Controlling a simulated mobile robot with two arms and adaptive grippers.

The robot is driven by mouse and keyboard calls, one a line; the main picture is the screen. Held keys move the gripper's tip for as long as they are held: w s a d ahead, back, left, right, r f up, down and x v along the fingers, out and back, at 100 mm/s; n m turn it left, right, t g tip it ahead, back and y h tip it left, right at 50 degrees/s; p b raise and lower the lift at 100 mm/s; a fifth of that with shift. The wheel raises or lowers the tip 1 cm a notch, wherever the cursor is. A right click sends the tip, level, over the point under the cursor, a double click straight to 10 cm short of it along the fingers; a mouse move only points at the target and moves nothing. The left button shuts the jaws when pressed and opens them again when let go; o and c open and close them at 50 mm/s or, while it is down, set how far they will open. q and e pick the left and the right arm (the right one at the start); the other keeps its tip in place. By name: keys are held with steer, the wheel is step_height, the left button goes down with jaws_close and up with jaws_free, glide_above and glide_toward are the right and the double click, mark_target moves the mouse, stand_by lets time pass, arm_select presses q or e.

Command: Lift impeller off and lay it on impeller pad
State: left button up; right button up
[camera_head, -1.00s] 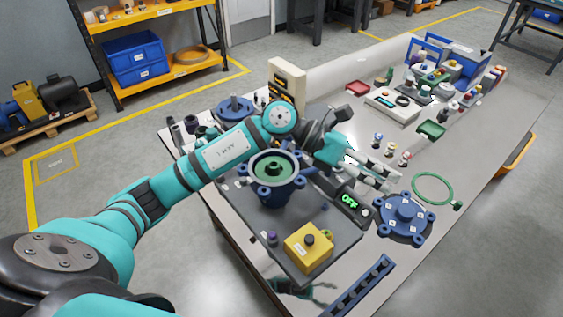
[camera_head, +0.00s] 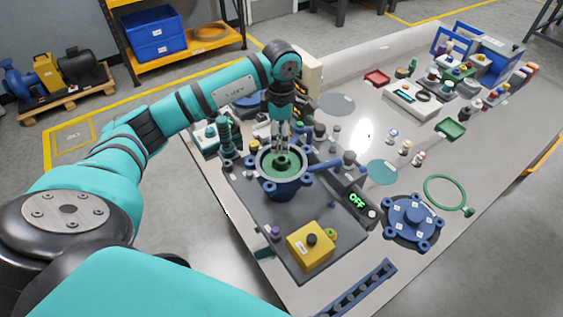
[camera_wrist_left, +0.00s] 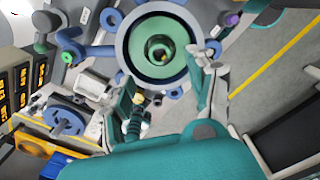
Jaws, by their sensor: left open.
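The green impeller (camera_head: 282,162) sits inside the blue pump housing (camera_head: 283,186), within its pale rim. It also shows in the left wrist view (camera_wrist_left: 146,50) with a dark centre hub. My left gripper (camera_head: 281,148) points down just above the housing's opening, fingers open. In the left wrist view my left gripper (camera_wrist_left: 168,98) has its fingers apart beside the near rim, with nothing between them. Whether a finger touches the rim I cannot tell. A flat teal round pad (camera_head: 382,172), likely the impeller pad, lies bare on the table right of the housing. My right gripper is out of view.
A blue flanged cover (camera_head: 412,218) and a green ring (camera_head: 446,192) lie to the right. A grey round pad (camera_head: 337,104) lies bare behind. A blue slotted rack (camera_head: 358,288) lies in front.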

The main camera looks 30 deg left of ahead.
mark_target(282, 157)
arm_select(q)
step_height(282, 157, down, 3)
steer(key=shift+p, duration=0.3)
steer(key=shift+d+f+p, duration=0.1)
steer(key=shift+f+p, duration=0.45)
steer(key=shift+f, duration=0.05)
step_height(282, 157, down, 4)
steer(key=shift+r+p, duration=0.2)
steer(key=shift+p, duration=0.55)
steer(key=shift+f, duration=0.3)
steer(key=shift+w+r, duration=0.1)
jaws_close()
